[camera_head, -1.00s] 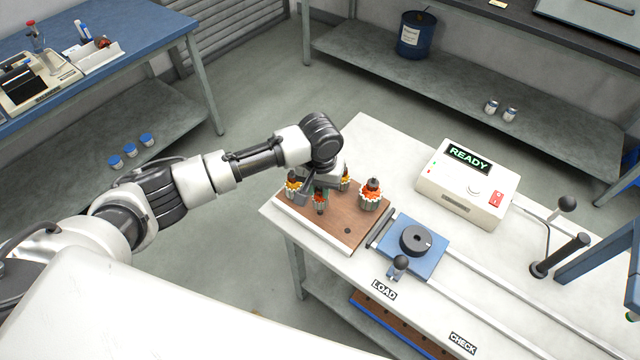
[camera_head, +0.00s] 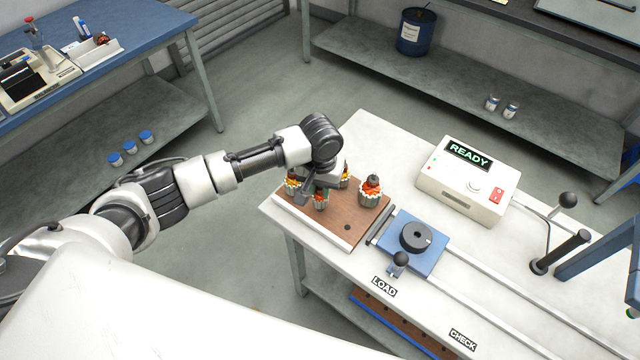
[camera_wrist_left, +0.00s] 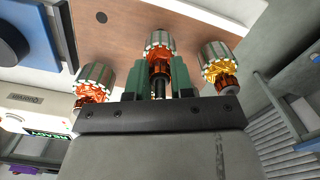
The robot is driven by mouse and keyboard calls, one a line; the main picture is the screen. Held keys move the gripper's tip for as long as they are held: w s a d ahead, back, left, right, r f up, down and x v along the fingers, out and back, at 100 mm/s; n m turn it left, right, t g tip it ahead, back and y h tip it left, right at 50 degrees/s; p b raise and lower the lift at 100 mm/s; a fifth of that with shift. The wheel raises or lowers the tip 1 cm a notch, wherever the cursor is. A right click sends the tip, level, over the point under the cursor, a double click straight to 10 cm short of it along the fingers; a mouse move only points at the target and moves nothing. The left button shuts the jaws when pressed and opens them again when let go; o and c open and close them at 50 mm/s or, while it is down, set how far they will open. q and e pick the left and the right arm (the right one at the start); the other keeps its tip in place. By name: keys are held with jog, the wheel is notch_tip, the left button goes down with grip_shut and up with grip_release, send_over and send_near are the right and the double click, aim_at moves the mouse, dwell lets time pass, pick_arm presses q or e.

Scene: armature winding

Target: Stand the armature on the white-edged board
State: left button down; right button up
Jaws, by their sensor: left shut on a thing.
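The white-edged board (camera_head: 322,228) is a brown plate on the near left part of the white table. My left gripper (camera_head: 319,187) is over its far left part, shut on the shaft of an armature (camera_head: 320,201) with orange winding and a pale ribbed core. In the left wrist view the two green fingers (camera_wrist_left: 160,85) close around that shaft, with the held armature (camera_wrist_left: 159,43) beyond them. I cannot tell whether it touches the board. Other armatures stand close by: one orange (camera_head: 371,192) to the right, two yellowish (camera_head: 291,184) (camera_head: 345,175) beside the gripper. My right gripper is not in view.
The board's near part is bare, with a dark hole (camera_head: 347,227). A blue carriage (camera_head: 428,255) with a black round holder sits right of the board on rails. A white control box (camera_head: 463,185) reads READY. A blue-edged board (camera_head: 400,325) lies on the shelf below.

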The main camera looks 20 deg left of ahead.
pick_arm(q)
jog(key=shift+f, duration=0.5)
dwell(1.1)
jog(key=c, duration=0.9)
grip_release()
jog(key=shift+f, duration=0.1)
notch_tip(320, 180, up, 11)
jog(key=shift+f+b, duration=0.1)
jog(key=shift+b, duration=0.4)
